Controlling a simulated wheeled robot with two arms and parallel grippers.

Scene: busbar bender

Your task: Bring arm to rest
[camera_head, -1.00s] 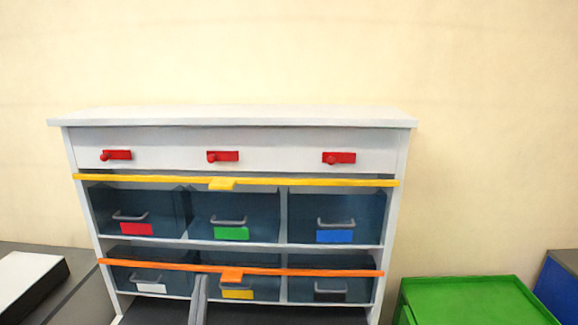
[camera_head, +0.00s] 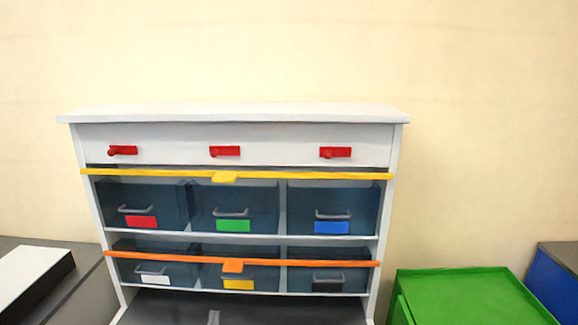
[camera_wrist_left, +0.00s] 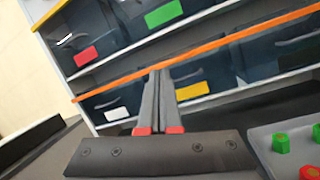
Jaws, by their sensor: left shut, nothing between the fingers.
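My left gripper shows in the left wrist view (camera_wrist_left: 158,100), its two long grey fingers shut together with red pads at their base and nothing between them. It points toward the lower shelf of a white cabinet (camera_head: 240,112). In the head view only a small grey tip of my left gripper (camera_head: 213,317) shows at the bottom edge, in front of the cabinet's dark lower surface. My right gripper is not seen in either view.
The cabinet holds dark bins with coloured labels, behind a yellow bar (camera_head: 300,176) and an orange bar (camera_head: 310,263). A green box (camera_head: 465,295) stands right of it. A tray with green and red pieces (camera_wrist_left: 262,140) lies at the wrist view's lower right.

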